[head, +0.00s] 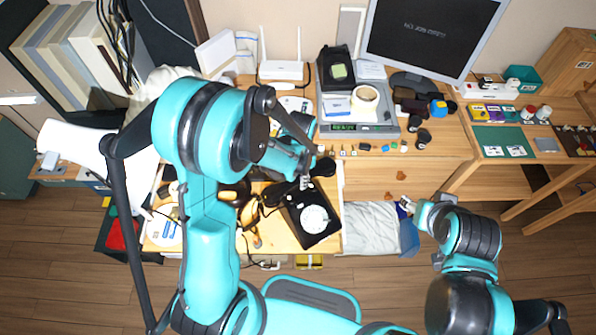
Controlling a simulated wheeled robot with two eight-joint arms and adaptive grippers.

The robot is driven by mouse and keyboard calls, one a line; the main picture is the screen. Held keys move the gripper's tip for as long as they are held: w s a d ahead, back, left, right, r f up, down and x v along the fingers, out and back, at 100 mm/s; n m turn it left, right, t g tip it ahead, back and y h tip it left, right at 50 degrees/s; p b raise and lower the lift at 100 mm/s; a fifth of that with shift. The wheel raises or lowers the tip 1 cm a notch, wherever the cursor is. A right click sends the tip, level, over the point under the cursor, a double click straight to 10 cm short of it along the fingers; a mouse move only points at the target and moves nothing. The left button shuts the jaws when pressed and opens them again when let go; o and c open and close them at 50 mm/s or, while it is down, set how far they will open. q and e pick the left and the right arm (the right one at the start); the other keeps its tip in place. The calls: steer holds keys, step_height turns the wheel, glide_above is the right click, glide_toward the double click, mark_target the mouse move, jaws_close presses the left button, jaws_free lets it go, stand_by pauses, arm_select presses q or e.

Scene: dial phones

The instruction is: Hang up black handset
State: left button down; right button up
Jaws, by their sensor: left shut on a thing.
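The black dial phone (293,218) with its round white dial lies on the pulled-out wooden drawer or shelf at the front of the desk. My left gripper (304,182) is just above the phone's far edge, shut on the black handset (325,167). The handset's one end shows to the right of the fingers; its middle is partly hidden by the gripper. I cannot tell whether the handset touches the phone body. My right gripper (405,204) is small in the picture, apart from the phone, near a grey-blue cloth; its opening is unclear.
A brown and gold phone (243,207) stands left of the black one, partly behind my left arm. A grey device (358,122) with a tape roll, a monitor (430,35) and a white router (281,71) stand on the desk. Small items line its front edge.

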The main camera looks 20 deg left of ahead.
mark_target(300, 194)
arm_select(q)
steer(key=shift+d+f+b, duration=0.15)
steer(key=shift+f+b, duration=0.5)
steer(key=shift+f, duration=0.2)
steer(key=shift+f+b, duration=1.25)
steer(key=shift+f, duration=0.6)
steer(key=shift+b, duration=0.45)
steer(key=shift+f+b, duration=1.05)
steer(key=shift+f, duration=0.05)
steer(key=shift+r, duration=0.1)
steer(key=c, duration=1.1)
jaws_free()
steer(key=shift+c, duration=0.2)
step_height(300, 194, up, 12)
